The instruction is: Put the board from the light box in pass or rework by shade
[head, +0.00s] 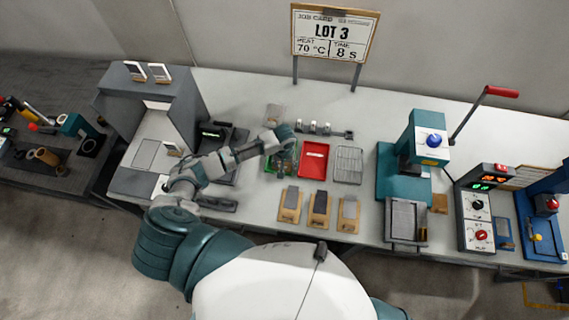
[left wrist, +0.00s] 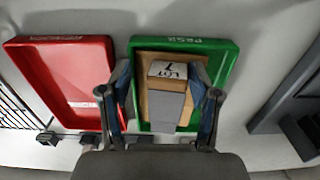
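In the left wrist view, a board (left wrist: 166,102) lies in the green tray marked PASS (left wrist: 224,62). It has a brown base, a grey plate and a white lot label. My left gripper (left wrist: 162,92) is directly above, its fingers apart on either side of the grey plate; I see no clear contact. In the head view my left gripper (head: 280,146) hides part of the green tray (head: 270,168). The red tray (head: 314,160) beside it is empty, and it also shows in the left wrist view (left wrist: 72,88). The grey light box (head: 150,128) stands left. My right gripper is out of view.
Several brown boards with grey plates, including one (head: 320,205), lie along the front edge. A wire rack (head: 348,165) is right of the red tray. A teal press (head: 410,160) and a control box (head: 480,215) stand farther right. A lot sign (head: 335,32) stands behind.

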